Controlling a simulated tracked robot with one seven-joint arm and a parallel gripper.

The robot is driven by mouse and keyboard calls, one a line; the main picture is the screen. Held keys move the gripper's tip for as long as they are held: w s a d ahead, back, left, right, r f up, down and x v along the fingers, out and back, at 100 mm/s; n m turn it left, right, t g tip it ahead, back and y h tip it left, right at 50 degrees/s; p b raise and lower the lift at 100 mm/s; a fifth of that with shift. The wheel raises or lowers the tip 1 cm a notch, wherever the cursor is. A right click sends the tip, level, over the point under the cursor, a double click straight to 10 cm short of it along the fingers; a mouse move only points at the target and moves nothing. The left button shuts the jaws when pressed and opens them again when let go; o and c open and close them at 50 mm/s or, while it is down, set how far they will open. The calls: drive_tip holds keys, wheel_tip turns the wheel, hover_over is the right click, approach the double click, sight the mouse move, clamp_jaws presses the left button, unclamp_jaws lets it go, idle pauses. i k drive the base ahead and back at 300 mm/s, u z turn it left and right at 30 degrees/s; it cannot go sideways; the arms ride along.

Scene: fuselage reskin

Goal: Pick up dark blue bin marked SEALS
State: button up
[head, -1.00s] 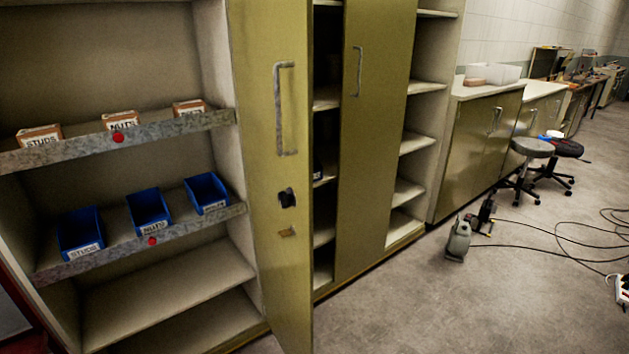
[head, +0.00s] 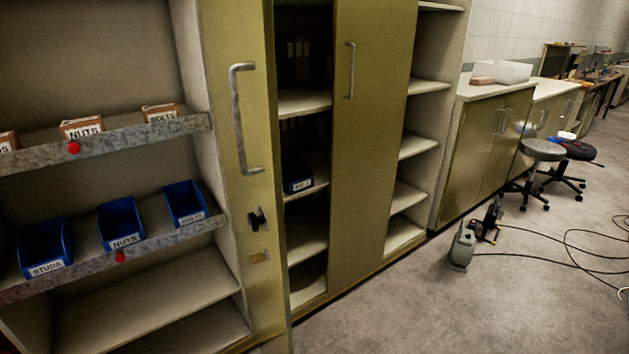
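A dark blue bin (head: 297,172) sits on a middle shelf inside the tall cabinet, in the gap between the two olive doors. It has a small white label on its front, too small to read. The near cabinet door (head: 236,60) stands open at the left of the gap and hides part of the cabinet's inside. My gripper is not in view.
Blue bins marked STUDS (head: 45,246) and NUTS (head: 120,220) and a third blue bin (head: 185,202) stand on the left rack, below several cardboard boxes (head: 82,127). A grey canister (head: 461,247), cables and stools (head: 544,151) are on the right floor. The floor before the cabinet is clear.

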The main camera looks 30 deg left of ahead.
sight(297, 176)
drive_tip(key=z, duration=0.1)
drive_tip(key=i, duration=1.4)
drive_tip(key=u, duration=2.15)
drive_tip(key=k, duration=0.55)
drive_tip(key=u, duration=0.3)
drive_tip(key=i, duration=0.55)
drive_tip(key=z, duration=0.05)
